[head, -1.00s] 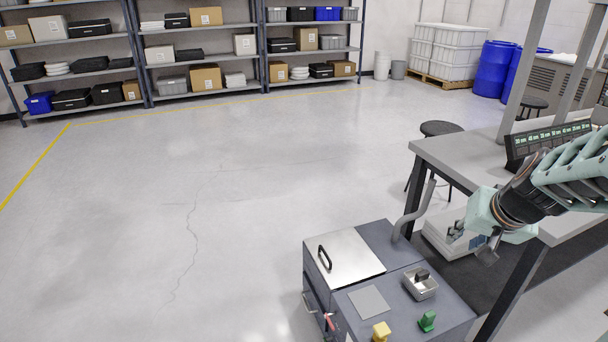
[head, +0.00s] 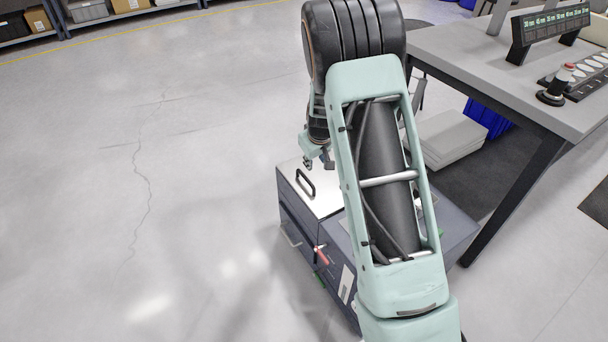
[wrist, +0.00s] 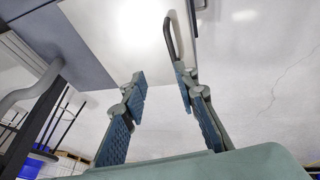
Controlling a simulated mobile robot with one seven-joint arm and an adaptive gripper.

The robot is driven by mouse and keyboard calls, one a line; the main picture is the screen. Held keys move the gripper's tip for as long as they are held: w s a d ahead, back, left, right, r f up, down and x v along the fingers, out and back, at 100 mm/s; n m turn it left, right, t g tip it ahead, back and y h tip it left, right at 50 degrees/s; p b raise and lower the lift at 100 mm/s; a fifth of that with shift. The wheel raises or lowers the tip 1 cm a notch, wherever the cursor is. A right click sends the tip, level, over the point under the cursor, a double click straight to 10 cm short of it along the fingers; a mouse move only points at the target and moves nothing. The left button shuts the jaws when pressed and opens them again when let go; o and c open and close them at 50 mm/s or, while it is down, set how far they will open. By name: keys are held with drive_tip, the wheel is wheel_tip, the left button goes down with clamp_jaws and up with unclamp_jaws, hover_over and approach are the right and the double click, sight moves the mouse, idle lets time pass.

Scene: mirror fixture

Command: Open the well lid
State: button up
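The well lid (head: 322,200) is a shiny silver plate on top of a dark grey cabinet (head: 296,226), and it lies flat and closed. Its black bar handle (head: 305,184) stands near the lid's left edge. My gripper (head: 318,161) is just beyond the handle in the head view, apart from it. In the wrist view, the two fingers of my gripper (wrist: 160,80) are spread with nothing between them. The handle (wrist: 171,38) is ahead of the right fingertip, against the lid (wrist: 115,30). My arm hides the right part of the cabinet top.
A red-handled part (head: 321,257) sits on the cabinet's front side. The floor at left is clear; shelves line the back.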

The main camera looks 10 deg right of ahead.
sight(307, 181)
drive_tip(key=b+x, duration=0.1)
drive_tip(key=x, duration=0.3)
drive_tip(key=a+b+x, duration=0.1)
drive_tip(key=x, duration=0.4)
drive_tip(key=a+b+x, duration=0.1)
drive_tip(key=x, duration=0.4)
drive_tip(key=shift+s+a+b, duration=0.15)
drive_tip(key=shift+a+b, duration=0.05)
drive_tip(key=shift+b, duration=0.2)
drive_tip(key=shift+c, duration=0.3)
clamp_jaws()
